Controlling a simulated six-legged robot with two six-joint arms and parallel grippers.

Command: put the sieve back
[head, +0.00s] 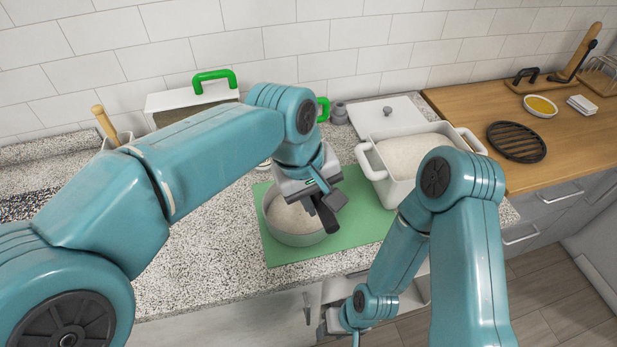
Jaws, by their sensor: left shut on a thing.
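A round grey vessel with a pale bottom, which looks like the sieve (290,238), is on or just above the green mat (350,240); I cannot tell if it touches. My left gripper (323,218) reaches down at its right rear side, with its dark fingers over the rim. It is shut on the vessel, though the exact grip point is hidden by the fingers. My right gripper (340,322) hangs low in front of the counter, partly hidden by my arm, and its fingers cannot be made out.
A white pot (398,193) with pale contents stands right of the sieve, and its white lid (385,115) lies behind. A white box with a green handle (215,80) stands at the back left. A wooden counter (455,97) with a black trivet (516,142) is at the right.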

